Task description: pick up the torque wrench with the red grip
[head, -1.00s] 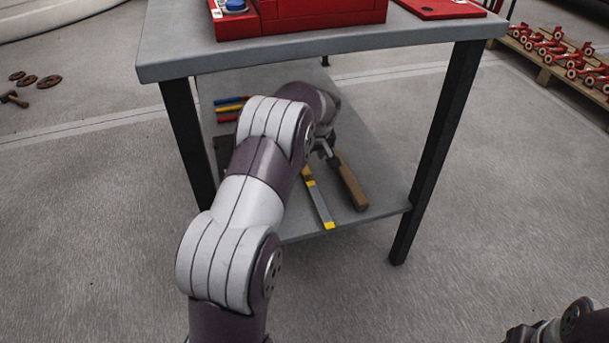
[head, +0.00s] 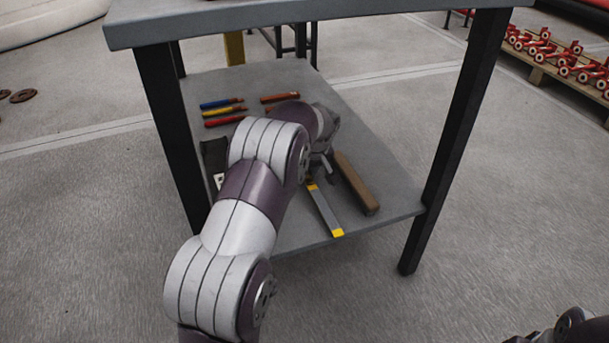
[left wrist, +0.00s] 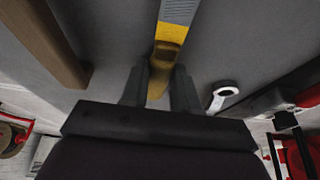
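I cannot clearly identify a torque wrench with a red grip. On the lower shelf (head: 360,140) in the head view, a red-handled tool (head: 224,121) lies left of my arm, and another reddish handle (head: 280,97) lies behind it. My left gripper (head: 325,165) is low over the shelf, partly hidden by my arm. Only part of my right arm shows at bottom right.
A wooden bar (head: 356,184) lies beside the yellow-ended grey strip (head: 325,210). Blue- (head: 220,103) and orange-handled (head: 225,111) tools lie at left. The tabletop (head: 290,12) is overhead, with black legs (head: 455,140). A pale ring-ended tool (left wrist: 222,93) lies right of the fingers.

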